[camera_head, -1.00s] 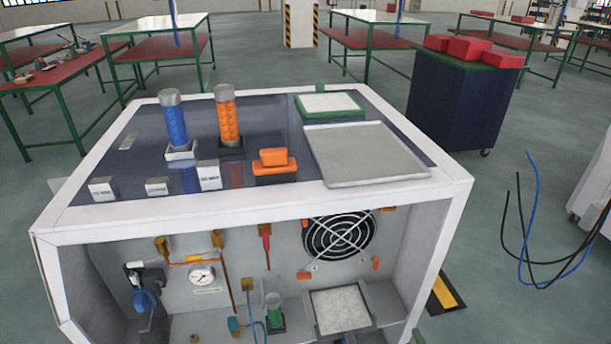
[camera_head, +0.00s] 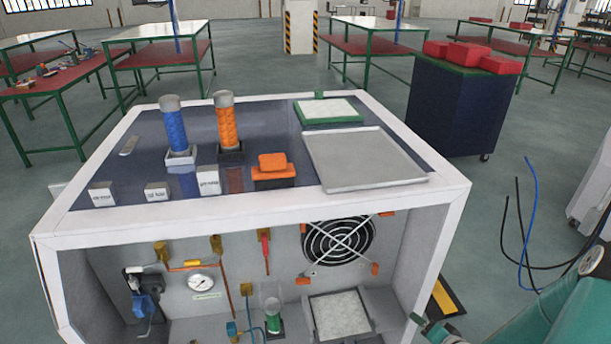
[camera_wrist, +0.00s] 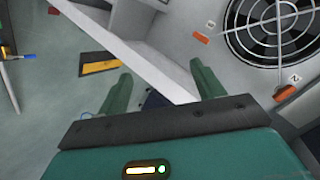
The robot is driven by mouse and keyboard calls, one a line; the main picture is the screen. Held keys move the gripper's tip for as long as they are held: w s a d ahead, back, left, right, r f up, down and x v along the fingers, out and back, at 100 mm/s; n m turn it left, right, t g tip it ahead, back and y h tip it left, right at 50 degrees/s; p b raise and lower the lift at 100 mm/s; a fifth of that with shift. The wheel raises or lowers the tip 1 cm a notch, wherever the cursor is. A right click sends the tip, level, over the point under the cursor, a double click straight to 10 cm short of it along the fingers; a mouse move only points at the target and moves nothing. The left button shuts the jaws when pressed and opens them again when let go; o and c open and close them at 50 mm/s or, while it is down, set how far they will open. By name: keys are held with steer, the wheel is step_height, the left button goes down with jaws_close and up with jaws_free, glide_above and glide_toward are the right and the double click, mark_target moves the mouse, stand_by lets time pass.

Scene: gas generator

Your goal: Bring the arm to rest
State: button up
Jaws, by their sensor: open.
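My gripper (camera_wrist: 162,80) is open, with its two green fingers apart and nothing between them. In the wrist view it is in front of the white frame edge of the generator cabinet, with the fan at upper right. In the head view my green arm (camera_head: 565,315) shows at the lower right, beside the cabinet's right front corner. Most of the arm is out of frame there. The cabinet (camera_head: 250,212) has a white frame and an open front.
On the cabinet top stand a blue cylinder (camera_head: 176,128), an orange cylinder (camera_head: 226,122), an orange block (camera_head: 272,170) and a grey tray (camera_head: 365,160). The fan (camera_head: 338,238) is inside. A dark cart (camera_head: 460,105) stands behind right. Loose cables (camera_head: 530,225) hang right.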

steer(key=s+a+r+n+g+h, duration=0.1)
steer(key=a+r+n+g+h, duration=0.15)
steer(key=r, duration=0.95)
steer(key=a+r+n+g+h, duration=0.1)
steer(key=r+n+g+h, duration=0.15)
steer(key=r, duration=0.95)
steer(key=s+a+r+n+y, duration=0.1)
steer(key=s+a+r, duration=0.5)
steer(key=s+a, duration=0.1)
steer(key=s+a+r+n+y, duration=0.1)
steer(key=s+a+r, duration=0.5)
steer(key=s, duration=0.4)
steer(key=shift+a+r+n+g, duration=0.3)
steer(key=shift+a+n, duration=0.1)
steer(key=shift+a, duration=0.1)
